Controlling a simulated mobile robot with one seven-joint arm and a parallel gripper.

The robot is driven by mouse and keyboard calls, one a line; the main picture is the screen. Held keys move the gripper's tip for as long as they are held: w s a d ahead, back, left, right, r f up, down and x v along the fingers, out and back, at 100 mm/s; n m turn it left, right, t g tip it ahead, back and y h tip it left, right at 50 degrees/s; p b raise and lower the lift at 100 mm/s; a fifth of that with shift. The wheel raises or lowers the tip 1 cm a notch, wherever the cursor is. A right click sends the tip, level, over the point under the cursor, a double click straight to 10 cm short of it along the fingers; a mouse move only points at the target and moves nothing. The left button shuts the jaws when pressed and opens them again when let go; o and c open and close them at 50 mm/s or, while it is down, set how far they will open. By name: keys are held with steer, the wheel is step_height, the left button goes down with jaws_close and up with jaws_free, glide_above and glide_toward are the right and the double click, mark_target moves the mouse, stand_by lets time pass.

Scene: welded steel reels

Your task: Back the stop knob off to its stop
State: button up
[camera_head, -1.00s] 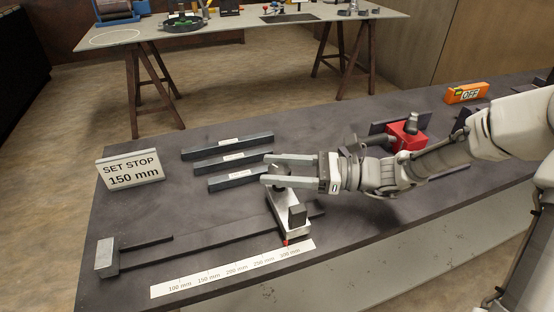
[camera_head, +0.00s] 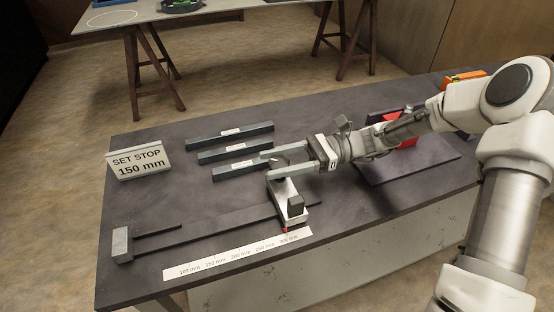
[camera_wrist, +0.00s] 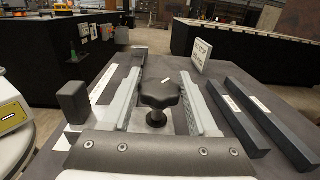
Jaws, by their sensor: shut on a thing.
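The black lobed stop knob (camera_wrist: 160,94) stands on a post between the two fingers of my gripper (camera_wrist: 161,78) in the wrist view. In the head view my gripper (camera_head: 267,165) is shut on the knob, whose dark top (camera_head: 281,161) is partly hidden by the fingers. The knob sits at the far end of the silver stop carriage (camera_head: 283,190), on a dark rail (camera_head: 215,225). The carriage's red pointer (camera_head: 285,229) is by the right end of the white scale (camera_head: 238,254). A sign (camera_head: 139,161) reads "SET STOP 150 mm".
Several dark bars (camera_head: 232,143) lie beyond the carriage, close to my fingers. A grey end block (camera_head: 122,245) stands at the rail's left end. A red object (camera_head: 407,144) and an orange "OFF" box (camera_head: 462,77) are behind my arm.

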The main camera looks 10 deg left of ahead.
mark_target(277, 162)
steer(key=o, duration=1.4)
steer(key=shift+c, duration=0.2)
step_height(277, 162, up, 4)
steer(key=shift+r+p, duration=0.1)
steer(key=shift+p, duration=0.65)
steer(key=d+r+p, duration=0.2)
steer(key=d+r, duration=0.4)
steer(key=d, duration=0.5)
steer(key=shift+d+r, duration=0.35)
steer(key=shift+r, duration=0.05)
